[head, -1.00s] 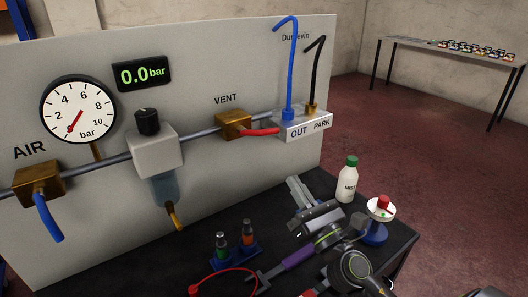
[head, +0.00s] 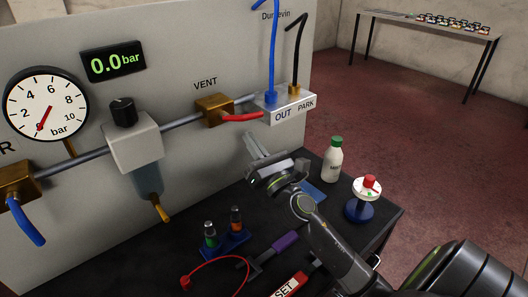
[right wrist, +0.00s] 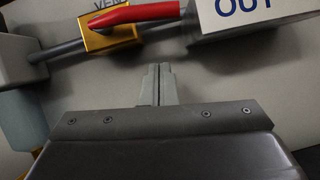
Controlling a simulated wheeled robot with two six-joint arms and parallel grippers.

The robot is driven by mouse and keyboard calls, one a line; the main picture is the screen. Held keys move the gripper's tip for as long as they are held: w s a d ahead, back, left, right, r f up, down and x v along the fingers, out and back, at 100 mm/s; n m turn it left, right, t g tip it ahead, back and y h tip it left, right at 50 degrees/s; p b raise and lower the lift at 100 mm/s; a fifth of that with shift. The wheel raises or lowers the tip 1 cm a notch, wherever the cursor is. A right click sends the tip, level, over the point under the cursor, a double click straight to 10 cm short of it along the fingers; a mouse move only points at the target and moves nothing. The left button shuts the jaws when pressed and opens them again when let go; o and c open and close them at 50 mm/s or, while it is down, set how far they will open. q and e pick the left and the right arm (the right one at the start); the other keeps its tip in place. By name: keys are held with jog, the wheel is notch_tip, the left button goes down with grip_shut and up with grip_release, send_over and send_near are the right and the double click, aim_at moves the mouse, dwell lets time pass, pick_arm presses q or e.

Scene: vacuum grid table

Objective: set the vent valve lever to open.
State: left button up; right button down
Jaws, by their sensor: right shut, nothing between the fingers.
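The vent valve (head: 213,110) is a brass block on the grey pipe under the VENT label. Its red lever (head: 242,117) points right, roughly along the pipe toward the OUT block. In the right wrist view the red lever (right wrist: 135,13) lies across the top, over the brass body (right wrist: 108,40). My right gripper (head: 250,143) is shut and empty, just below the lever and apart from it. Its closed fingers (right wrist: 157,72) show in the right wrist view, below the lever and the OUT block. My left gripper is not in view.
The OUT/PARK block (head: 285,106) with blue and black hoses is right of the lever. The regulator (head: 133,142) hangs left of it. A white bottle (head: 333,159), a red-topped button (head: 366,190) and a small-bottle rack (head: 226,240) stand on the dark table.

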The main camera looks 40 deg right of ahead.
aim_at(242, 116)
jog(key=r, duration=0.1)
jog(key=r+p, duration=0.1)
jog(key=s+r+p, duration=0.1)
jog(key=shift+d+r, duration=0.25)
jog(key=shift+d, duration=0.1)
jog(key=shift+d+r+n+y+p, duration=0.2)
jog(key=shift+r+n+y+p, duration=0.2)
jog(key=shift+r+n, duration=0.25)
jog(key=shift+f, duration=0.15)
